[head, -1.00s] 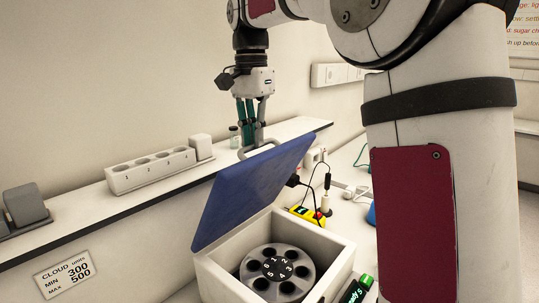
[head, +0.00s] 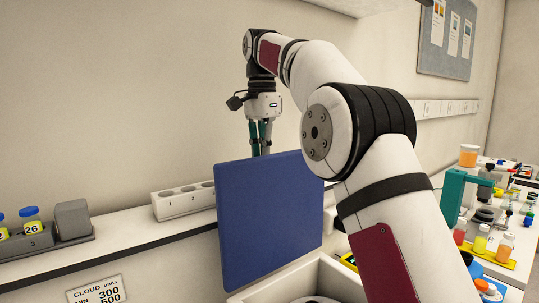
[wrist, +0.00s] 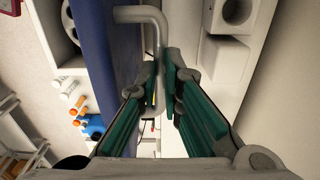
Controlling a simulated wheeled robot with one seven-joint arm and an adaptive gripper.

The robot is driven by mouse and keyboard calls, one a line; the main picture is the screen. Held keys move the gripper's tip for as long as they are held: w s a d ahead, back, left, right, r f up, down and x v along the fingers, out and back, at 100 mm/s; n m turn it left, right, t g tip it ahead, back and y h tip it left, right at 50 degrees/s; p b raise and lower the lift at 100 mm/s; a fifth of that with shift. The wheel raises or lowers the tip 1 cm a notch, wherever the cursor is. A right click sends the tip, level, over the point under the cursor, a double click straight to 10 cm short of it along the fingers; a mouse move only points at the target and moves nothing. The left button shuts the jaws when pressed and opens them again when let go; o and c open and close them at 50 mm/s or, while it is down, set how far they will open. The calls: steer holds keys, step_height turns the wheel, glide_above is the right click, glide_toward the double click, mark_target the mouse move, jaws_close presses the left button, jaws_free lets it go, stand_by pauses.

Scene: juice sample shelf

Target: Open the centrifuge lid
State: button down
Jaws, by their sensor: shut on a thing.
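The blue centrifuge lid (head: 265,215) stands raised and nearly upright at the back of the white centrifuge body (head: 270,286). The body is cut off by the bottom edge of the head view, and only a sliver of the grey rotor (head: 318,299) shows. My gripper (head: 260,150) is at the lid's top edge, pointing down, its fingertips partly hidden behind the lid. In the wrist view, the green fingers (wrist: 162,85) are shut on the bent grey lid handle (wrist: 140,14), beside the blue lid (wrist: 103,70).
A wall shelf (head: 125,239) runs behind the lid. It holds a white socket strip (head: 182,203) close to the lid and a grey rack (head: 42,246) with yellow-labelled bottles at left. A teal device (head: 452,197) and several juice bottles (head: 481,240) stand on the bench at right.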

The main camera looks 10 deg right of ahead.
steer(key=shift+w+a+f+g, duration=0.15)
steer(key=shift+f+g, duration=0.15)
steer(key=shift+f, duration=0.6)
steer(key=c, duration=1.7)
jaws_free()
steer(key=shift+w, duration=0.15)
steer(key=shift+o, duration=0.2)
steer(key=shift+r, duration=0.15)
